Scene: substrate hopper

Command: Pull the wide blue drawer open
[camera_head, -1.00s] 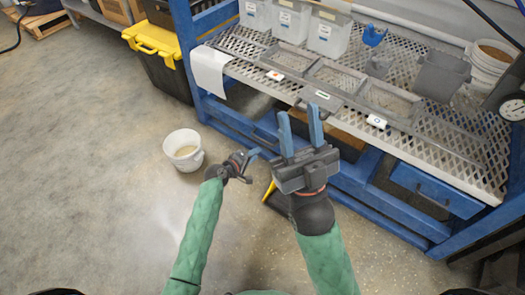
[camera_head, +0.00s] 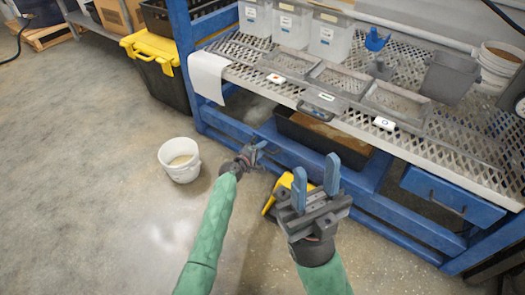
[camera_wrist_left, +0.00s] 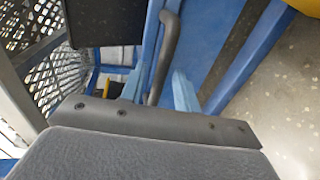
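The wide blue drawer (camera_head: 285,146) is low under the mesh bench, left of centre in the head view. Its blue front also fills the upper middle of the left wrist view (camera_wrist_left: 207,38), with a dark grey bar handle (camera_wrist_left: 168,45). My left gripper (camera_head: 259,152) is at this front. In the left wrist view its fingers (camera_wrist_left: 160,90) are apart, with the handle between them; I see no clear grip. My right gripper (camera_head: 316,172) is open and empty, pointing up in front of the bench. How far the drawer stands out is hard to tell.
A dark tray with brown contents (camera_head: 335,141) shows behind the drawer front. A smaller blue drawer (camera_head: 452,193) is at the right. A white bucket (camera_head: 181,160) and a yellow object (camera_head: 285,185) are on the floor. Open floor lies at the left.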

